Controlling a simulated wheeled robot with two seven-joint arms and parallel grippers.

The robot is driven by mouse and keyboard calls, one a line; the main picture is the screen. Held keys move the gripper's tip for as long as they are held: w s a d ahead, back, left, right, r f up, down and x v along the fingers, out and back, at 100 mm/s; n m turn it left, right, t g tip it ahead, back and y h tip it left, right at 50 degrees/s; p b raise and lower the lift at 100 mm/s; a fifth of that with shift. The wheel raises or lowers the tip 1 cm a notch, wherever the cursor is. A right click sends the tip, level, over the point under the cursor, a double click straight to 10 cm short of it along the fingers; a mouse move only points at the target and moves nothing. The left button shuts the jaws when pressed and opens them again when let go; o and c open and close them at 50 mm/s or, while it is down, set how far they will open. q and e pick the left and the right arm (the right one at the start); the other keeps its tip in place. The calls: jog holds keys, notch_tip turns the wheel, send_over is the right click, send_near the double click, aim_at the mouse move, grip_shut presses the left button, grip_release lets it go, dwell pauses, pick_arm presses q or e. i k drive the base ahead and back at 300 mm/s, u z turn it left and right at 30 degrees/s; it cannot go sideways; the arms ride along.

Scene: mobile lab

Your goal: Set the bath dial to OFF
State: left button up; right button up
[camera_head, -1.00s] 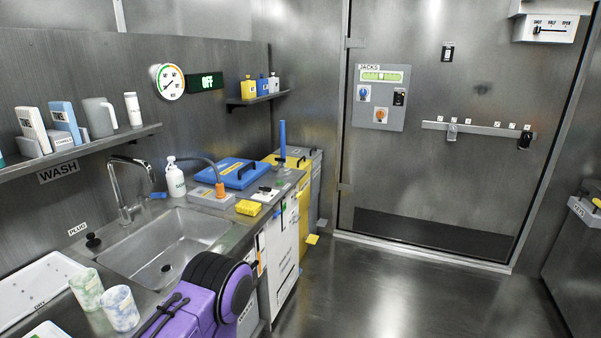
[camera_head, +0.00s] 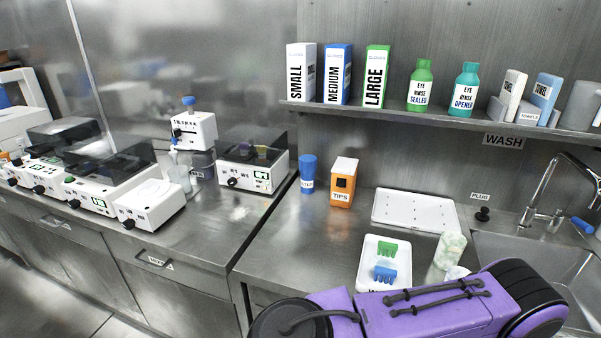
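Several white bench instruments with black front dials stand on the left counter. One with a dark clear lid (camera_head: 112,182) has a dial and a small green display. A box-shaped one (camera_head: 253,168) with a clear cover also has a black dial (camera_head: 232,183) and a green display. A low white unit (camera_head: 150,205) has a black dial at its front. Their labels are too small to read, so I cannot tell which is the bath or where its dial points. A purple arm of mine crosses the bottom right. Neither gripper is in view.
An orange tips box (camera_head: 342,188), a blue-capped container (camera_head: 307,175), a white drying tray (camera_head: 414,212) and a small white tray (camera_head: 371,268) with green and blue pieces stand on the near counter. The sink (camera_head: 520,255) is at right. A shelf (camera_head: 440,121) holds glove boxes and bottles.

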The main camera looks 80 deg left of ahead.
aim_at(232, 182)
jog(key=u, duration=2.75)
